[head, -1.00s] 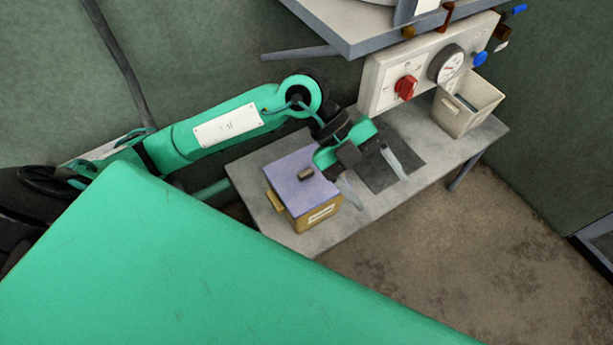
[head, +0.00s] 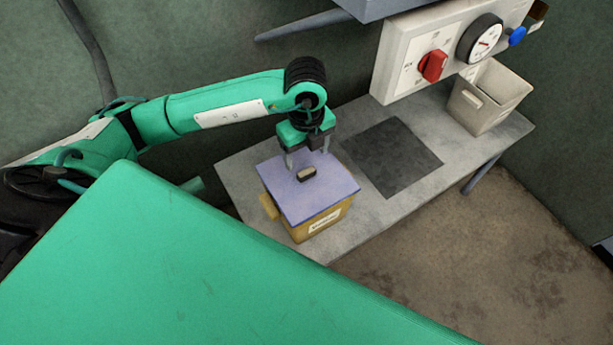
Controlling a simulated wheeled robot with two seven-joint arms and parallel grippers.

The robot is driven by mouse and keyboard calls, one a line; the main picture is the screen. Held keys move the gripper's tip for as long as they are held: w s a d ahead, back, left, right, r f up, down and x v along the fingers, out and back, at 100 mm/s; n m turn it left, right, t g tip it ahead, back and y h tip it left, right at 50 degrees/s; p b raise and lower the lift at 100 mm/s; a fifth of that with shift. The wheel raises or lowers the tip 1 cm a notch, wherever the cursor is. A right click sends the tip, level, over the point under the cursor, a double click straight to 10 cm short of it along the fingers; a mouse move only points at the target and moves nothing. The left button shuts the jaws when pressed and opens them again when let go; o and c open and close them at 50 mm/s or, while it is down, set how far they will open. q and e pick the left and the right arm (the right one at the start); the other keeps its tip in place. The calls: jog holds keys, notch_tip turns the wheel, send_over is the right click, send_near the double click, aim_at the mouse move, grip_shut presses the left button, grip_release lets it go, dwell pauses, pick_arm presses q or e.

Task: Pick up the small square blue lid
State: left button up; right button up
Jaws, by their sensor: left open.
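The square blue lid (head: 325,198) lies on top of a yellow-brown box (head: 322,228) on the grey bench. A small dark knob (head: 307,174) stands up from the middle of the lid. I cannot tell whether the fingertips touch the lid. My right gripper is not in view.
A dark square mat (head: 391,157) lies on the bench (head: 232,160) right of the box. A whitish bin (head: 486,98) stands at the right end under a panel (head: 402,80) with a red knob (head: 433,66) and a gauge. A grey shelf overhangs the back.

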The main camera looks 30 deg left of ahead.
aim_at(307, 171)
pick_arm(q)
notch_tip(307, 171, down, 3)
jog(key=shift+f, duration=0.15)
notch_tip(307, 171, down, 4)
jog(key=shift+w+f+p, duration=0.1)
jog(key=shift+f+p, duration=0.1)
jog(key=shift+p, duration=0.2)
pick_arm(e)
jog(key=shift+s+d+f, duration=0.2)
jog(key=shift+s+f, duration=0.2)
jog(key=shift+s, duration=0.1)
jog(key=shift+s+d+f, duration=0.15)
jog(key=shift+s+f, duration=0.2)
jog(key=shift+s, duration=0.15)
pick_arm(q)
jog(key=shift+c, duration=0.2)
jog(key=c, duration=1.1)
jog(key=shift+c, duration=0.3)
jog(key=shift+r, duration=0.2)
